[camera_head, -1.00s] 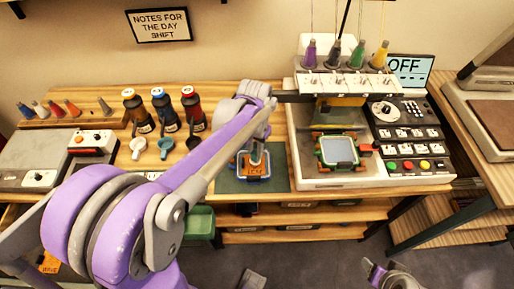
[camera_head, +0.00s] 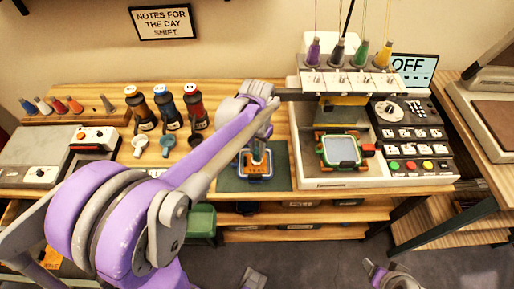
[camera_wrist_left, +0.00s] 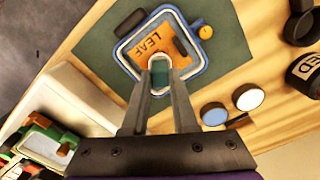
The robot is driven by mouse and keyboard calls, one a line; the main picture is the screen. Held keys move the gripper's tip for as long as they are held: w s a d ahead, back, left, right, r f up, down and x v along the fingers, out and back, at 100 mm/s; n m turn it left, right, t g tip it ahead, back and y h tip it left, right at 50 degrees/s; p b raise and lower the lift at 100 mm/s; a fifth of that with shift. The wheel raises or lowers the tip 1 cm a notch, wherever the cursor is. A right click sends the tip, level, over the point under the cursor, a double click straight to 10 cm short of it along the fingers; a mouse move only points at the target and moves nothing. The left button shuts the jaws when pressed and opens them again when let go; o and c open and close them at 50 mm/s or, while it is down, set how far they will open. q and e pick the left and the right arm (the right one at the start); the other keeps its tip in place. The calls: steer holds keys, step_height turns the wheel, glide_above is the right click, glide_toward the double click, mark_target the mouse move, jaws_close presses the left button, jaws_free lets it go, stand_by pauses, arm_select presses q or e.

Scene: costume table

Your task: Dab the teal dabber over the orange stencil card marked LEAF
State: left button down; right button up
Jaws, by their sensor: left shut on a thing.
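The orange stencil card marked LEAF (camera_wrist_left: 150,45) lies in a blue-rimmed frame (camera_wrist_left: 202,62) on a dark green mat (camera_wrist_left: 95,40). In the head view the card (camera_head: 259,174) is partly behind my left gripper. My left gripper (camera_wrist_left: 160,75) is shut on the teal dabber (camera_wrist_left: 160,70), which is over the card's near edge. Whether the dabber touches the card cannot be told. My right gripper (camera_head: 375,268) shows at the bottom right of the head view, away from the table; its jaws are unclear.
Several bottles (camera_head: 166,108) and small cups (camera_head: 167,142) stand left of the mat. An embroidery machine (camera_head: 306,174) with a green hoop (camera_head: 322,150) stands close on the right. A small orange round thing (camera_wrist_left: 206,32) sits at the frame's corner.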

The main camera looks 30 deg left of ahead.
arm_select(q)
steer(key=shift+f, duration=0.5)
stand_by(1.1)
steer(key=shift+r+p, duration=2.05)
steer(key=shift+r, duration=1.55)
steer(key=shift+f, duration=0.1)
